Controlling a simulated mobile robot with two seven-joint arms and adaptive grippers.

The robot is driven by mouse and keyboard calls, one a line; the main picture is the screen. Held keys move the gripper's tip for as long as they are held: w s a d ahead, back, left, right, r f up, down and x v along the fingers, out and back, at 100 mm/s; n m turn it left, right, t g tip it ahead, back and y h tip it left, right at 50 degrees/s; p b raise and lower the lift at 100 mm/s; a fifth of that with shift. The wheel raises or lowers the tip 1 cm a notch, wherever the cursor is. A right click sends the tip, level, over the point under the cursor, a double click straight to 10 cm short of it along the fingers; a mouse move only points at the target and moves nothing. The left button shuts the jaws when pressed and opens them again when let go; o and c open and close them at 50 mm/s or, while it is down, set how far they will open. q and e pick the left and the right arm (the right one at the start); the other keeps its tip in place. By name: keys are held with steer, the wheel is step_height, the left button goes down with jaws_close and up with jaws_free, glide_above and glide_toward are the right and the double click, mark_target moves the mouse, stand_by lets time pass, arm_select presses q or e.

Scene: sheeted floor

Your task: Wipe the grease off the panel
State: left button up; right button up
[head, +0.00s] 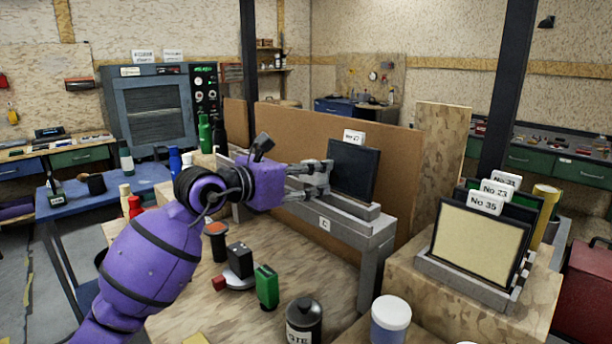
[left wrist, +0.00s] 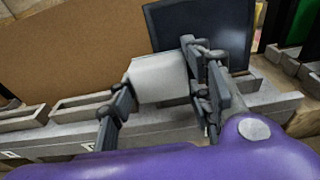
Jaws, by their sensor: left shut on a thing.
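A dark panel (head: 356,172) stands upright in a slotted grey holder on a grey rack (head: 375,228), with a white number tag on its top edge. The panel also shows in the left wrist view (left wrist: 228,28). I cannot make out grease on it. My left gripper (head: 318,182) is just left of the panel, in front of the brown board. In the left wrist view it is shut on a whitish block-like pad (left wrist: 158,78), which overlaps the panel's left edge there. I cannot tell whether the pad touches the panel. My right gripper is not in view.
A brown board (head: 400,165) stands behind the rack. Several numbered panels, the front one cream (head: 474,250), stand in a holder on a wooden block at right. A green can (head: 266,287), a dark jar (head: 304,322) and a white-lidded jar (head: 390,318) stand in the foreground.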

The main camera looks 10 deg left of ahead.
mark_target(339, 176)
arm_select(q)
steer(key=shift+w+d, duration=0.15)
steer(key=shift+w, duration=0.05)
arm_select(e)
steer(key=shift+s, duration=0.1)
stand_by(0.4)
arm_select(q)
steer(key=shift+w+d, duration=0.1)
steer(key=shift+w, duration=0.1)
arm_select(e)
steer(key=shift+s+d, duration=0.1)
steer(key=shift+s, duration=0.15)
arm_select(q)
steer(key=shift+w+d+f, duration=0.1)
steer(key=shift+w+d, duration=0.05)
steer(key=shift+w, duration=0.1)
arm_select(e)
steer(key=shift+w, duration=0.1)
arm_select(q)
steer(key=shift+w+d, duration=0.15)
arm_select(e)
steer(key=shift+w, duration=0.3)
